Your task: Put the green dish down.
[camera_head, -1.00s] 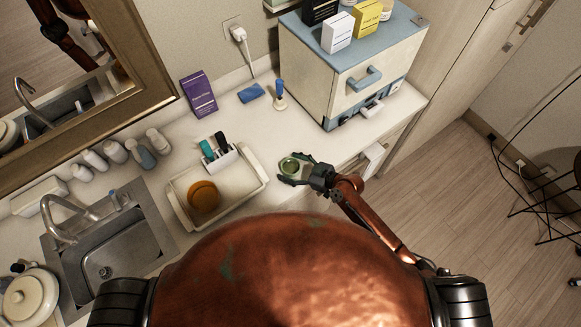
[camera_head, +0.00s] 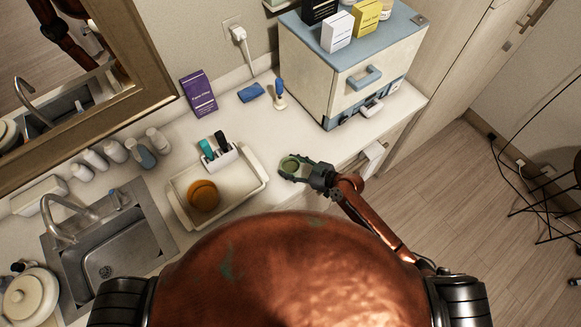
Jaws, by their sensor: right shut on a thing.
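The green dish (camera_head: 290,166) is a small round dish at the counter's front part, right of the white tray. My right gripper (camera_head: 294,170) is shut on the dish, reaching it from the right. I cannot tell whether the dish touches the counter. My left gripper is not in view.
The white tray (camera_head: 246,190) holds an orange-brown round thing (camera_head: 204,195). Behind it stands a white holder (camera_head: 221,158) with dark and teal items. A blue-and-white cabinet (camera_head: 340,75) stands at the back right. The white counter (camera_head: 262,130) is clear behind the dish. A sink (camera_head: 115,250) is at left.

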